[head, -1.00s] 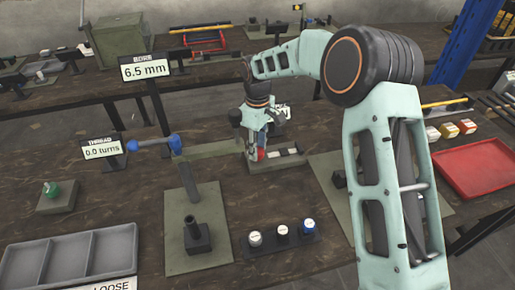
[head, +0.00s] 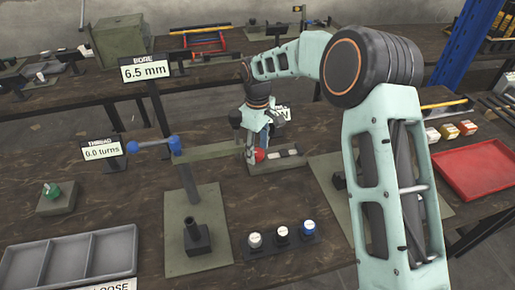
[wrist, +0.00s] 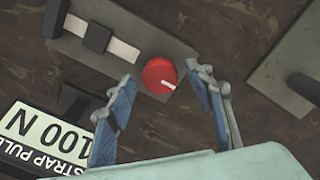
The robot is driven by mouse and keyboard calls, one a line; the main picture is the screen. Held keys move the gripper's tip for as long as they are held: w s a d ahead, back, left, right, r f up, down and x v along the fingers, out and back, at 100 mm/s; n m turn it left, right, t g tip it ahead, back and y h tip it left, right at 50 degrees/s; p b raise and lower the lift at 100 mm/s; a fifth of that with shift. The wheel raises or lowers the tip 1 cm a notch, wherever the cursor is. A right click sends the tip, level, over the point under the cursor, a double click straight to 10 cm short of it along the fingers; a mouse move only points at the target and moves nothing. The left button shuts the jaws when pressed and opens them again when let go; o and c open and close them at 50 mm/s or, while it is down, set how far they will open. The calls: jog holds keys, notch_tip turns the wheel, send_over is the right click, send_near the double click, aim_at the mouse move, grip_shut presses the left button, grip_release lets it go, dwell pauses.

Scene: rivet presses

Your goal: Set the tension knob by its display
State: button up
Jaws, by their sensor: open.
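The tension knob (wrist: 160,76) is red and round with a white pointer line, set on a grey-green base plate (wrist: 185,50). It also shows in the head view (head: 259,155) beside my gripper. The display (wrist: 45,130) reads "STRAP PULL" and "100 N" at the lower left of the wrist view; part of its title is cut off. My gripper (wrist: 163,95) is open, its two blue-padded fingers apart with the knob between and beyond their tips. I cannot tell whether a finger touches the knob. In the head view my arm hides most of the display.
A dark block with a pale strap (wrist: 98,38) stands on the same base, left of the knob. In the head view, three capped pegs (head: 282,234) stand in front, a thread display (head: 102,150) stands left, and a red tray (head: 478,168) lies right.

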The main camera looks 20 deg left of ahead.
aim_at(257, 151)
notch_tip(257, 151, up, 12)
dwell(0.5)
